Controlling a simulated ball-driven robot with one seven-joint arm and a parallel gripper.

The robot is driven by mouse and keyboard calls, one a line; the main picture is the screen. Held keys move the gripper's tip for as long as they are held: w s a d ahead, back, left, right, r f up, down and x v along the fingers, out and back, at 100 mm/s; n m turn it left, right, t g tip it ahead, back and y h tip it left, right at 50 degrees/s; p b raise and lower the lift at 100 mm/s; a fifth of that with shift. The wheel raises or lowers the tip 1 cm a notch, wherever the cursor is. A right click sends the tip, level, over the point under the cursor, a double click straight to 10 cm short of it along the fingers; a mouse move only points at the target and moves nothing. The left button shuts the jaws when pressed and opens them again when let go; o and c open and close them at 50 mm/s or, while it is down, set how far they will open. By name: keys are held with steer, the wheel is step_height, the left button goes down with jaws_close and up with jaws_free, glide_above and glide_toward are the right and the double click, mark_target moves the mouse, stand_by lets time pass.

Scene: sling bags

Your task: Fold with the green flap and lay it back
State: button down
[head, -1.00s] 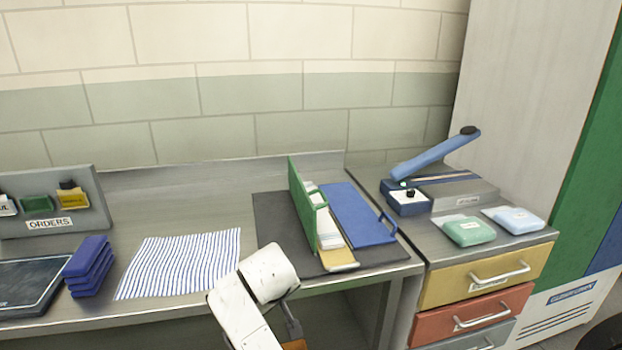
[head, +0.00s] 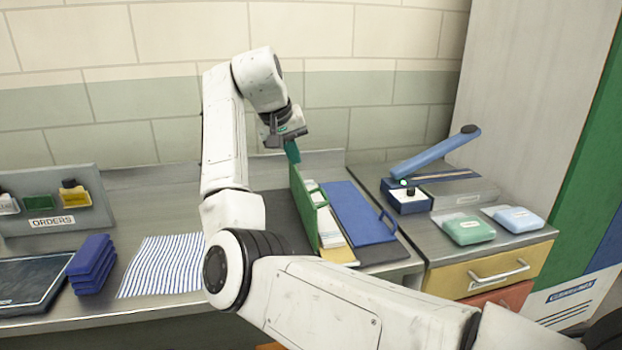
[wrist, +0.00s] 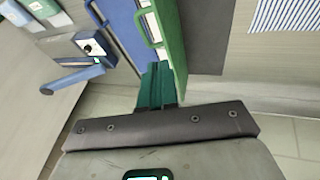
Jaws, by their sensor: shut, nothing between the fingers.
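The green flap (head: 306,206) stands upright on the dark mat (head: 286,214), at the left side of the folding board. The blue flap (head: 357,212) with its handle lies flat to its right. A yellow flap (head: 338,257) lies at the front, and a pale, striped folded piece (head: 331,231) sits between green and blue. My gripper (head: 292,151) is shut and empty, with teal fingers pointing down at the far upper end of the green flap. In the wrist view my gripper (wrist: 156,84) is close beside the green flap (wrist: 171,38); I cannot tell whether they touch.
A striped cloth (head: 164,266) lies left on the table, near stacked blue pieces (head: 91,264) and the ORDERS holder (head: 55,202). A press with a blue lever (head: 433,156) and two wrapped packs (head: 467,229) stand on the drawer unit. My arm crosses the table front.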

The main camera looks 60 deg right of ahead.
glide_toward(323, 194)
step_height(323, 194, down, 4)
steer(key=w, duration=0.3)
steer(key=shift+s+d+f+p, duration=0.25)
steer(key=shift+s+d+p, duration=0.1)
steer(key=shift+s+d, duration=0.1)
steer(key=shift+s+d+f+p, duration=0.25)
steer(key=shift+s+d+p, duration=0.1)
steer(key=shift+s, duration=0.1)
steer(key=shift+s+d+f, duration=0.4)
steer(key=shift+s+d+r+p, duration=0.1)
steer(key=shift+s+d+p, duration=0.2)
steer(key=shift+p, duration=0.15)
steer(key=s+d+p, duration=0.1)
steer(key=s+d+f+p, duration=0.1)
steer(key=shift+s+d+f, duration=0.1)
steer(key=shift+s+d, duration=0.05)
steer(key=shift+s, duration=0.25)
